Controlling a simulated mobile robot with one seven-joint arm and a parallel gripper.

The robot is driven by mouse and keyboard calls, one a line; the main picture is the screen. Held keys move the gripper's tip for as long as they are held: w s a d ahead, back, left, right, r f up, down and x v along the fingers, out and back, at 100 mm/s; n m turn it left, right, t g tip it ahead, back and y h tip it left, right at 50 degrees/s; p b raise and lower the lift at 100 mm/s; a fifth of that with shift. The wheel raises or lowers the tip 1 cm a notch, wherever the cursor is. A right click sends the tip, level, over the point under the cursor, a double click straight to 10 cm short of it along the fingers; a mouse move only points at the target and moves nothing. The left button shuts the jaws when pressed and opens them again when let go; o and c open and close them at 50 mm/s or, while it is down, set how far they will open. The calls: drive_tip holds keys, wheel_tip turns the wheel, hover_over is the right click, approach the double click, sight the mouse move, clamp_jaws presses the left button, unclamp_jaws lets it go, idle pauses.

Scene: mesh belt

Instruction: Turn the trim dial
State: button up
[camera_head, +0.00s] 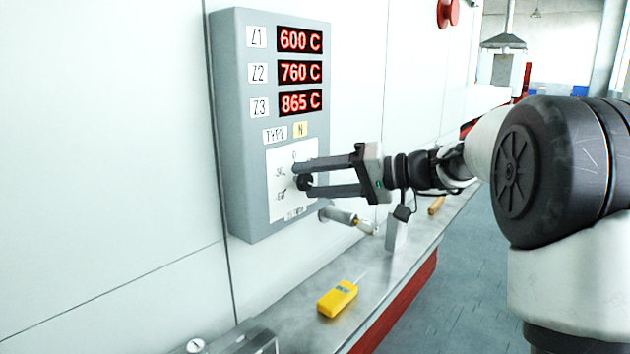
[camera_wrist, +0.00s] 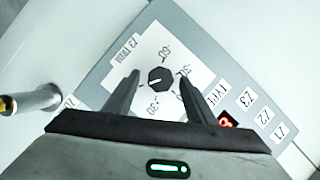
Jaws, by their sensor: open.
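The trim dial (camera_wrist: 160,79) is a small black knob with a white pointer line, on a white label plate with printed angle marks on the grey control panel (camera_head: 238,180). In the head view the dial (camera_head: 303,182) is partly hidden by the fingers. My gripper (camera_wrist: 160,82) is open, with one finger on each side of the dial in the wrist view. In the head view my gripper (camera_head: 308,178) reaches in from the right, its fingertips close to the panel. I cannot tell whether either finger touches the knob.
Red displays (camera_head: 300,72) sit above the dial. A cylindrical handle (camera_head: 345,217) sticks out below the panel. A yellow meter (camera_head: 337,299) lies on the metal ledge (camera_head: 290,322). A red button (camera_head: 447,13) is on the wall at upper right.

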drive_tip(key=p+v, duration=0.1)
drive_tip(key=v, duration=1.6)
drive_tip(key=shift+d, duration=0.2)
drive_tip(key=shift+s+r, duration=0.1)
